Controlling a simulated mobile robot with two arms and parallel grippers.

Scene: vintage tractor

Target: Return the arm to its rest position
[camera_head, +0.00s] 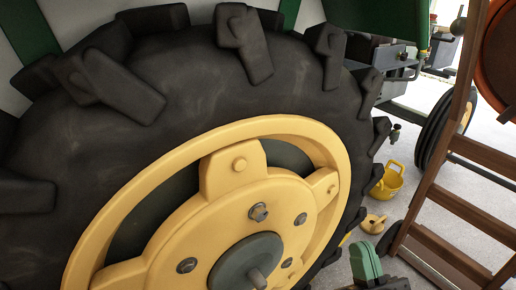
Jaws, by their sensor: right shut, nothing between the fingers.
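My right gripper (364,256) shows at the bottom edge, right of centre. Its two green fingers are together with nothing seen between them, and the dark body below them is cut off by the frame. It appears in front of the lower right part of the big tractor wheel and over the pale floor. My left gripper is not in view.
A large black tyre (215,85) with a yellow hub (215,215) fills the left and centre. A brown wooden ladder (452,205) stands at right. A yellow bucket (387,183) and a small yellow can (373,223) are on the pale floor (408,160) between them.

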